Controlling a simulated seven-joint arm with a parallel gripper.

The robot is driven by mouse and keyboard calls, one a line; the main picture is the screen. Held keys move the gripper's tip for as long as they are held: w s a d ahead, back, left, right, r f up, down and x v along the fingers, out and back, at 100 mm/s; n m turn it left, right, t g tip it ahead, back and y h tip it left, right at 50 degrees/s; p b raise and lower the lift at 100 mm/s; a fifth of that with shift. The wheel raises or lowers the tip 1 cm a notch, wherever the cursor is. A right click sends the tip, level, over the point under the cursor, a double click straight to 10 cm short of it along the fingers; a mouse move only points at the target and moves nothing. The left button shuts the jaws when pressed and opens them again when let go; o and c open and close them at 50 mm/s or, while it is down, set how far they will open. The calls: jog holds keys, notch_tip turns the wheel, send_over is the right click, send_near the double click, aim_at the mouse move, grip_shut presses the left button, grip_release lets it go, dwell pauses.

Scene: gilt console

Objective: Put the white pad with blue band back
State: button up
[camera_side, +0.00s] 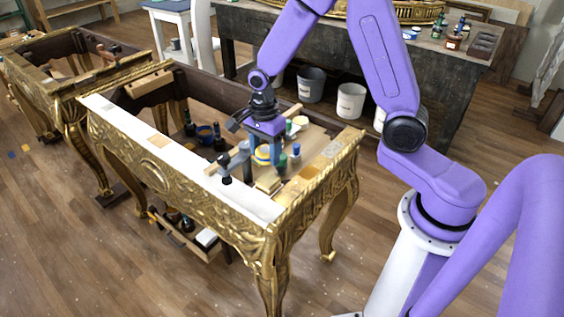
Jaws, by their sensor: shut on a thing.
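The white pad with blue band (263,154) appears as a small round, pale yellowish-white piece with a blue stripe inside the gilt console's open frame. My gripper (264,158) points down over the frame and is shut on the pad, with a blue-grey finger on its right side. The fingers hide part of the pad. I cannot tell whether its underside touches the board below. The gilt console (170,168) has a white strip along its front top edge and carved gold sides.
A grey clamp with a black knob (226,180) sits on the front rail, close left of my gripper. A dark workbench (440,85) is behind.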

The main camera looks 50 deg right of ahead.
jog(key=s+d, duration=0.5)
jog(key=d, duration=0.4)
jog(key=s+d, duration=0.5)
jog(key=d, duration=0.5)
send_over(308, 149)
jog(key=f, duration=0.9)
jog(key=shift+s+a+f, duration=0.25)
jog(key=shift+s+f, duration=0.05)
jog(key=shift+f, duration=0.05)
jog(key=shift+w+d+f, duration=0.15)
jog(key=shift+w+f, duration=0.15)
jog(key=shift+f, duration=1.6)
jog(key=shift+f, duration=0.15)
jog(key=o, duration=0.9)
jog(key=shift+o, duration=0.2)
